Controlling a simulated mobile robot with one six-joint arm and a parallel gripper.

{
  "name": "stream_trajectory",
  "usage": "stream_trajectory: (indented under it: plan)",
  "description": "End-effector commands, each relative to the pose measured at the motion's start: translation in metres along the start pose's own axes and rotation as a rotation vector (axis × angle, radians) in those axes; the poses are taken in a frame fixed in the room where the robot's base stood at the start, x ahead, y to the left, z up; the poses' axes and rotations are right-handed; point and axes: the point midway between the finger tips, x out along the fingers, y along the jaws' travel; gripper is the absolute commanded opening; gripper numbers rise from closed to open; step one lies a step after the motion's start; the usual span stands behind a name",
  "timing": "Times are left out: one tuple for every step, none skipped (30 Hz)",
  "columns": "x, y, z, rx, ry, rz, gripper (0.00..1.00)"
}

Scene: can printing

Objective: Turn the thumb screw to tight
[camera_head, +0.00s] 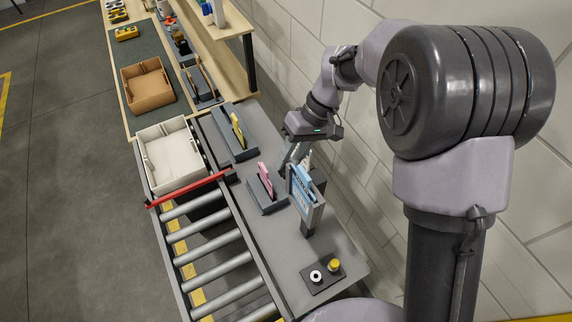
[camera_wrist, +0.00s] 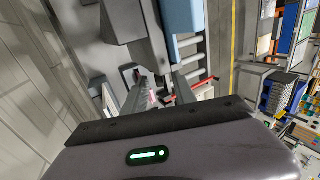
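I cannot make out the thumb screw for certain in either view. A grey post-mounted unit with a pale blue face (camera_head: 304,190) stands on the grey bench. My gripper (camera_head: 290,158) is behind it, pointing down, and partly hidden. In the wrist view the two fingers of my gripper (camera_wrist: 160,82) are apart, with no held thing visible between them. A dark grey block (camera_wrist: 121,20) and a blue block (camera_wrist: 184,16) are close beyond the fingertips; whether they touch is unclear.
A pink piece (camera_head: 265,179) and a yellow piece (camera_head: 237,130) stand in dark holders. A yellow knob (camera_head: 334,265) and a white ring (camera_head: 316,276) sit on a plate at the bench's front. A roller conveyor (camera_head: 213,260) and white crate (camera_head: 172,155) are left; a wall is right.

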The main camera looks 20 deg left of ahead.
Motion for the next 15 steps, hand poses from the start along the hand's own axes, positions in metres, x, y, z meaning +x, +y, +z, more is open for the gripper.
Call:
stream_trajectory:
  plan:
    - [0.008, 0.000, 0.000, 0.000, -0.002, 0.000, 0.33]
    - [0.012, 0.000, 0.001, 0.000, -0.002, -0.001, 0.33]
    - [0.016, 0.000, 0.000, 0.000, -0.001, -0.001, 0.33]
    - [0.019, 0.000, 0.000, 0.000, -0.001, 0.000, 0.33]
    - [0.021, 0.000, 0.000, 0.000, -0.001, -0.001, 0.33]
    - [0.023, 0.000, 0.000, 0.000, -0.001, 0.000, 0.33]
    - [0.025, 0.000, 0.000, 0.000, -0.001, 0.000, 0.33]
    - [0.025, 0.000, 0.000, 0.000, 0.000, 0.000, 0.33]
    - [0.026, 0.000, 0.000, 0.000, 0.000, 0.001, 0.33]
    - [0.026, 0.000, 0.000, 0.000, 0.000, 0.001, 0.33]
    - [0.026, 0.000, 0.000, 0.000, 0.000, 0.001, 0.33]
    - [0.026, 0.000, 0.000, 0.000, 0.000, 0.001, 0.33]
    - [0.026, 0.000, 0.000, 0.000, 0.000, 0.001, 0.33]
    - [0.026, 0.000, 0.000, 0.000, 0.000, 0.001, 0.33]
    - [0.026, 0.000, 0.000, 0.000, 0.000, 0.001, 0.33]
